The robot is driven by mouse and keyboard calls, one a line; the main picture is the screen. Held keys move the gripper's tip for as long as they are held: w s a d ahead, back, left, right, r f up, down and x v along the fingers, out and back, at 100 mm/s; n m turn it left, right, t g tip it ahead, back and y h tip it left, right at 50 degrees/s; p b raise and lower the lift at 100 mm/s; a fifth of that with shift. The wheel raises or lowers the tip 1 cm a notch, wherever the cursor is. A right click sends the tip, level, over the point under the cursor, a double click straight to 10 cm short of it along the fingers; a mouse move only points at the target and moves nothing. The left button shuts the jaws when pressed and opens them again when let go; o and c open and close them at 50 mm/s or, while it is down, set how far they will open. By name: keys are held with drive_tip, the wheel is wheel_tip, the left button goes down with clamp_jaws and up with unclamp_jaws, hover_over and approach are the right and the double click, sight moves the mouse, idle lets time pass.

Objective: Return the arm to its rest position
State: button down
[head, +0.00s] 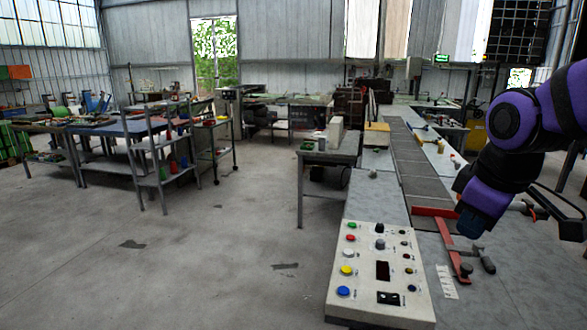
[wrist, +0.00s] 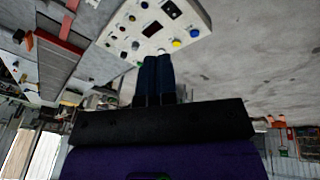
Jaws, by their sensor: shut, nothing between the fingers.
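My purple and black arm (head: 510,130) reaches in from the right edge of the head view, bent downward. My gripper (head: 468,224) points down above the grey worktop, near the red clamp-like bar (head: 447,240). In the wrist view, the two dark blue fingers of my gripper (wrist: 157,62) lie side by side, shut with nothing between them. The wrist view is upside down. The gripper appears apart from the control panel (head: 380,265), which stands to its left in the head view.
The panel has several coloured buttons and also shows in the wrist view (wrist: 155,25). A grey conveyor strip (head: 412,165) runs back along the worktop. A black-handled tool (head: 487,262) lies near the red bar. Shelves (head: 165,160) stand left; the floor (head: 200,250) between is open.

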drive_tip(key=s+d+r+m+t, duration=0.2)
drive_tip(key=s+r+m, duration=0.2)
drive_tip(key=s+m, duration=0.4)
drive_tip(key=shift+s+d+r, duration=0.2)
drive_tip(key=shift+s+d, duration=0.15)
drive_tip(key=shift+s, duration=0.8)
